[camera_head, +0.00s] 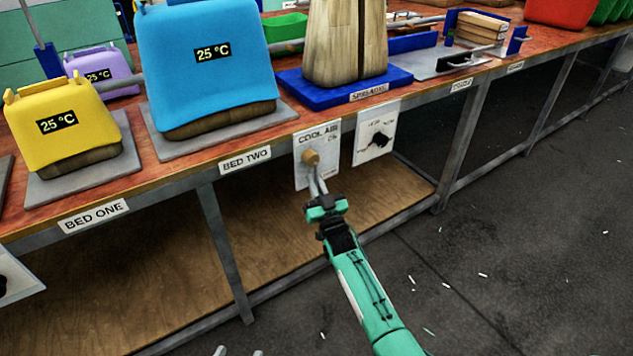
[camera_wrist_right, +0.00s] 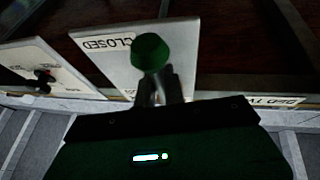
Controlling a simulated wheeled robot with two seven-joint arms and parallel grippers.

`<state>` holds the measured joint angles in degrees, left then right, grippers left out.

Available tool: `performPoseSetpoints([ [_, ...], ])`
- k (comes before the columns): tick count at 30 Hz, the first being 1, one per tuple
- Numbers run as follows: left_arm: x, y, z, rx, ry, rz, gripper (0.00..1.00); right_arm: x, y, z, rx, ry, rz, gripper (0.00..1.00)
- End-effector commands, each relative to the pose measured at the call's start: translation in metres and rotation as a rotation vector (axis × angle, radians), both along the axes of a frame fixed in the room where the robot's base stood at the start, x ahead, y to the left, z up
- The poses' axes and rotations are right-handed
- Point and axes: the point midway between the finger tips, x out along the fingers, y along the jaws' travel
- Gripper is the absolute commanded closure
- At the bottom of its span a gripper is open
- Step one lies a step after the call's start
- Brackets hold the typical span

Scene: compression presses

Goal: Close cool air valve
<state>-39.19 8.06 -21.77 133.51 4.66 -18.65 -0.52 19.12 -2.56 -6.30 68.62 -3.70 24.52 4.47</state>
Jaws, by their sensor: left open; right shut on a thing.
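The cool air valve is a white panel (camera_head: 302,177) labelled COOL AIR on the bench front, with a round knob (camera_head: 310,157) that looks tan in the head view. In the right wrist view the knob (camera_wrist_right: 150,50) looks green, and the panel (camera_wrist_right: 110,62) beside it shows the word CLOSED, upside down. My right gripper (camera_head: 316,178) reaches up from below and is shut on the knob; its fingertips (camera_wrist_right: 160,85) meet the knob's near side. The knob's exact setting is hard to read. My left gripper (camera_head: 238,352) shows only two spread fingertips at the bottom edge.
A second white panel (camera_head: 377,132) with a black knob sits just right of the valve. The bench (camera_head: 190,172) carries a blue cover (camera_head: 205,85), a yellow cover (camera_head: 62,125) and a blue spreader base (camera_head: 345,88).

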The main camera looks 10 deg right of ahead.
Motion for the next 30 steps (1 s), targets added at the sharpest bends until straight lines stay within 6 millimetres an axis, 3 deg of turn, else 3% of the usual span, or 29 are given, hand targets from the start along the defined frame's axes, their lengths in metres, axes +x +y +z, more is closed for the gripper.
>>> performPoseSetpoints([
  [8, 0.0, 0.0, 0.0, 0.0, 0.0, 0.0, 0.41, -0.001, 0.001, -0.003, 0.003, 0.005, 0.003, 1.0],
  [9, 0.0, 0.0, 0.0, 0.0, 0.0, 0.0, 0.41, -0.001, 0.002, -0.003, 0.003, 0.005, 0.003, 0.82],
  [12, 0.0, 0.0, 0.0, 0.0, -0.001, 0.0, 0.41, -0.001, 0.001, -0.002, 0.003, 0.004, 0.003, 0.67],
  [23, 0.0, 0.0, 0.0, 0.003, 0.003, 0.0, 0.41, -0.005, 0.0, -0.003, 0.001, 0.002, 0.002, 0.67],
  [30, -0.003, 0.006, -0.005, 0.044, 0.081, -0.007, 0.41, -0.038, -0.005, -0.016, 0.001, 0.004, 0.002, 0.67],
])
